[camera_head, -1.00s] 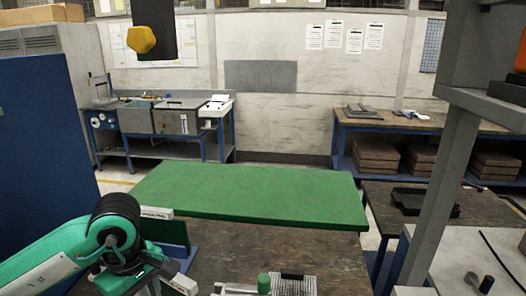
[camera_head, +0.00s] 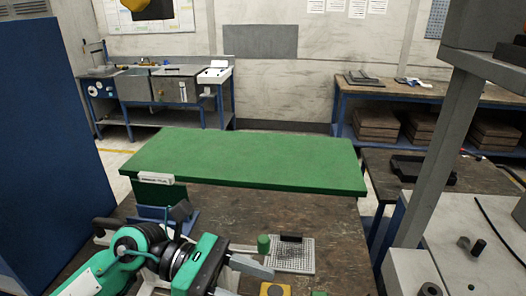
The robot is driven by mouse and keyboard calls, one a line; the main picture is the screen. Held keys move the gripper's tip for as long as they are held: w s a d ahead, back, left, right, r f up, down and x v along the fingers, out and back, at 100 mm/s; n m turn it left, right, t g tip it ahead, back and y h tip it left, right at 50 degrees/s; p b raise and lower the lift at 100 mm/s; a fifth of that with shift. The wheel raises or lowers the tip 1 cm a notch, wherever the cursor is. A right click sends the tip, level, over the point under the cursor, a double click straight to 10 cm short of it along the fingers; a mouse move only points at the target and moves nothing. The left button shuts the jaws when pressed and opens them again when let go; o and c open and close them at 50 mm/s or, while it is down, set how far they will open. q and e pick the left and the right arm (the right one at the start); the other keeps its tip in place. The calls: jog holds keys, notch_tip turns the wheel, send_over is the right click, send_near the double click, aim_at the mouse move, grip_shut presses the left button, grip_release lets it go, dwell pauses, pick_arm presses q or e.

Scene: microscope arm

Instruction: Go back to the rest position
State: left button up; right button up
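My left arm, green and black, comes in from the lower left. Its gripper (camera_head: 252,279) is low in the middle of the view, above the brown tabletop. Its two grey fingers stand apart, with nothing seen between them. A small green cylinder (camera_head: 263,243) stands just beyond the upper finger. A light perforated plate (camera_head: 293,258) lies to the right of the fingers, with a black block (camera_head: 291,237) at its far edge. My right gripper is not in view.
A raised green board (camera_head: 245,160) spans the back of the brown table (camera_head: 335,235). A yellow block (camera_head: 274,290) lies at the bottom edge near my gripper. A blue panel (camera_head: 50,140) stands at the left, and a grey post (camera_head: 440,160) rises at the right. The table's right part is clear.

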pick_arm(q)
jog(key=w+a+r+n+t+h, duration=0.2)
jog(key=w+r+n+t+h, duration=0.45)
jog(key=n, duration=0.65)
jog(key=w+a+f+n+t+y, duration=0.1)
jog(key=w+a+n+t+y, duration=0.2)
jog(key=n+t, duration=0.6)
jog(key=w+a+f+n+t+y, duration=0.1)
jog(key=a+n+t+y, duration=0.3)
jog(key=n+t, duration=0.5)
jog(key=a+f+n+g+y, duration=0.2)
jog(key=a+f+n+y, duration=0.3)
jog(key=f+n+y, duration=0.4)
jog(key=a+f+n+g+y, duration=0.3)
jog(key=a+f+n+y, duration=0.25)
jog(key=f+n, duration=0.35)
jog(key=s+a+f+n+g, duration=0.2)
jog(key=s+f+n+g, duration=0.3)
jog(key=s+f+g, duration=1.05)
jog(key=s+f+t, duration=0.1)
jog(key=s+f, duration=0.1)
jog(key=f, duration=1.5)
jog(key=s+f+t, duration=0.1)
jog(key=s+f, duration=0.1)
jog(key=f, duration=1.4)
jog(key=s+a+f, duration=0.3)
jog(key=s+f, duration=1.6)
jog(key=f, duration=0.2)
jog(key=shift+s+m+g+y, duration=0.3)
jog(key=shift+g+y, duration=0.1)
